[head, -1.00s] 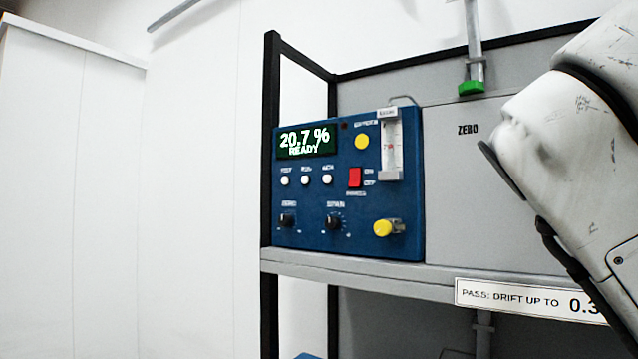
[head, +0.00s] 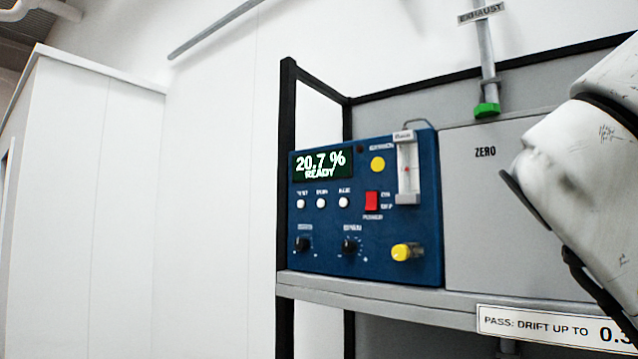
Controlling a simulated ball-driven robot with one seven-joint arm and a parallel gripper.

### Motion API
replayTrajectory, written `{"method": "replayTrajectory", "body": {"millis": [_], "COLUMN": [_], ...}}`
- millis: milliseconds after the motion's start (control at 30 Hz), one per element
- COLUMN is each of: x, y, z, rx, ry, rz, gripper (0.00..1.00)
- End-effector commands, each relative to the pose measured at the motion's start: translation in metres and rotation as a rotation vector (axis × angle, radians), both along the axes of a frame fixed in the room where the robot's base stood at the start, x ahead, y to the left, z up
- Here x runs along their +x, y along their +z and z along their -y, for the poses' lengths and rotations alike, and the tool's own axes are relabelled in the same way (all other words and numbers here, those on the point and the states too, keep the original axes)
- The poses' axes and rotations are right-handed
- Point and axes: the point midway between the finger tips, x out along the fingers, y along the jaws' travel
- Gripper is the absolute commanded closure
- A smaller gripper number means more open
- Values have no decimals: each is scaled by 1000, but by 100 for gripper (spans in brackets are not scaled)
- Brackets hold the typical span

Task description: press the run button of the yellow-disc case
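The blue analyser case (head: 388,255) with a yellow disc (head: 378,164) stands on a grey shelf. Its display (head: 322,165) reads "20.7 %" and "READY". Below the display is a row of three white round buttons, a left one (head: 300,204), a middle one (head: 321,203) and a right one (head: 344,202). Their small labels are too blurred to read surely. My white arm comes in at the right edge; my gripper is not visible.
The shelf (head: 370,302) has a black frame. A grey panel marked "ZERO" (head: 482,180) is right of the case. A green-ended exhaust pipe (head: 487,108) hangs above. A "PASS: DRIFT UP TO" label (head: 540,327) is on the shelf edge. The space left of the shelf appears open before white walls.

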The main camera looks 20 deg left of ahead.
Motion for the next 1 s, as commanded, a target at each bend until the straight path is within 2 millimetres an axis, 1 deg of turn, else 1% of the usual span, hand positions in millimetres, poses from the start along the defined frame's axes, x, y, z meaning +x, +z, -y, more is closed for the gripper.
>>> {"method": "replayTrajectory", "body": {"millis": [533,567,900,1000], "x": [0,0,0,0], "y": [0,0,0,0], "z": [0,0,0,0], "rx": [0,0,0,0], "ry": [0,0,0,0], "rz": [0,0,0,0], "gripper": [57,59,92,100]}}
